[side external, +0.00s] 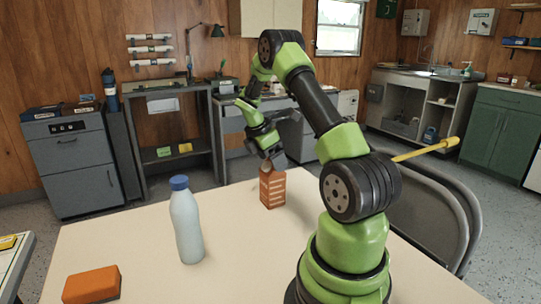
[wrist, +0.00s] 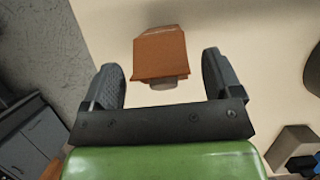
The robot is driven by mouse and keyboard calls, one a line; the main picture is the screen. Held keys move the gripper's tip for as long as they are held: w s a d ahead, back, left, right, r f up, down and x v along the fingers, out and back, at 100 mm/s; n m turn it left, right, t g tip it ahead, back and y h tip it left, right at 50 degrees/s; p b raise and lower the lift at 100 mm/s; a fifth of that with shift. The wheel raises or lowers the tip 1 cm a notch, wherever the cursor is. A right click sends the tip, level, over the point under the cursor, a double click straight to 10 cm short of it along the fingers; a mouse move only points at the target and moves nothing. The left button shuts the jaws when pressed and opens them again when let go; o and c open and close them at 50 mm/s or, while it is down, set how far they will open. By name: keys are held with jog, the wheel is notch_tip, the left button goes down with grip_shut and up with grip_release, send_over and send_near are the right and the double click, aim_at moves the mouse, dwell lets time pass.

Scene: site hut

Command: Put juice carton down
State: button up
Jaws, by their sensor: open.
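The juice carton (side external: 272,187) is brown-orange with pale markings and stands upright on the table near its far edge. It also shows in the wrist view (wrist: 160,54), ahead of and between my gripper's fingers. My gripper (side external: 267,152) is just above the carton's top in the side view. In the wrist view my gripper (wrist: 166,78) has its two dark fingers spread wide, with a gap on each side of the carton. I cannot tell how far the fingertips reach down beside it.
A white bottle with a blue cap (side external: 187,222) stands on the cream table (side external: 235,270) left of the carton. An orange block (side external: 92,285) lies at the front left. The table between is clear.

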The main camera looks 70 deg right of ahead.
jog(key=w+a+r+m+t, duration=0.1)
jog(key=w+a+r, duration=0.1)
jog(key=a+r, duration=0.45)
jog(key=w+a+r+m+t, duration=0.1)
jog(key=w+a+r, duration=0.2)
jog(key=r, duration=0.6)
jog(key=s+a+r+m+t+y, duration=0.1)
jog(key=s+a+r+m+t, duration=0.15)
jog(key=a, duration=0.55)
jog(key=s+a+r+m+t+y, duration=0.1)
jog(key=s+a+r+m+t, duration=0.15)
jog(key=a, duration=0.65)
jog(key=s+a+f+m+t+y, duration=0.1)
jog(key=s+a+m+t+y, duration=0.2)
jog(key=s+a+m, duration=0.3)
jog(key=shift+s+a+f, duration=0.25)
jog(key=shift+a+f, duration=0.15)
jog(key=shift+a, duration=0.5)
